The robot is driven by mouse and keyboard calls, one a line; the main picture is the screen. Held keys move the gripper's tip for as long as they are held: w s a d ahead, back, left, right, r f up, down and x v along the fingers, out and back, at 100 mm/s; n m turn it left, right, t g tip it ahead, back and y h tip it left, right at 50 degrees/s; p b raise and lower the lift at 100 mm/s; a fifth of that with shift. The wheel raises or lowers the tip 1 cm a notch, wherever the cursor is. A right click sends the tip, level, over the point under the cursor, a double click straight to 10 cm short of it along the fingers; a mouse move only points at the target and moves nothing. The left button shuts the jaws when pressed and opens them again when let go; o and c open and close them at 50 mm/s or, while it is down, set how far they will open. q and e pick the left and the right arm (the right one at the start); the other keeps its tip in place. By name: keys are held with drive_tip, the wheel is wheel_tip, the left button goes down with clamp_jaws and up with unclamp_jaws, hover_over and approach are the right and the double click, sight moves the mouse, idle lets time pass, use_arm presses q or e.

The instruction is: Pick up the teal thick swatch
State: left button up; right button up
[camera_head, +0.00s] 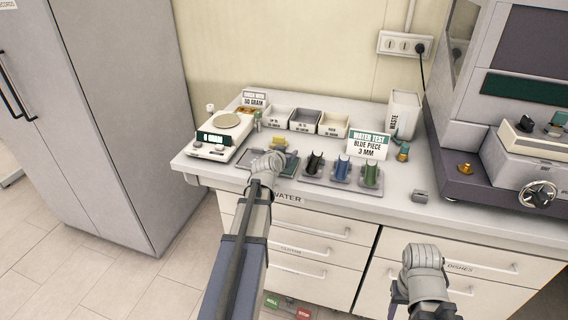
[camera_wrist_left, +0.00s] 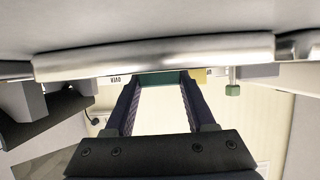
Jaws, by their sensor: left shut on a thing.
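My left gripper (camera_head: 268,160) reaches over the front left of the bench, at a low tray (camera_head: 247,158). In the left wrist view its two fingers (camera_wrist_left: 160,88) are set apart, with the teal swatch (camera_wrist_left: 158,79) between their tips, and they are shut on it. In the head view the arm and wrist cover most of that spot; a dark teal patch (camera_head: 291,164) shows just right of the wrist. A yellow piece (camera_head: 279,143) lies just behind the gripper and shows beside a fingertip in the wrist view (camera_wrist_left: 198,76). My right arm's end (camera_head: 424,260) is low in front of the drawers; its fingers cannot be made out.
A scale (camera_head: 210,148) stands left. Several small bins (camera_head: 305,121) line the back. Dark, blue and green holders (camera_head: 342,170) stand right of the gripper, before a "BLUE PIECE 3 MM" sign (camera_head: 368,144). A waste bin (camera_head: 403,112) and large machine (camera_head: 490,155) are further right.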

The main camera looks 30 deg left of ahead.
use_arm(q)
drive_tip(key=shift+c, duration=0.7)
drive_tip(key=shift+r, duration=0.15)
wheel_tip(320, 180, up, 10)
drive_tip(key=p, duration=1)
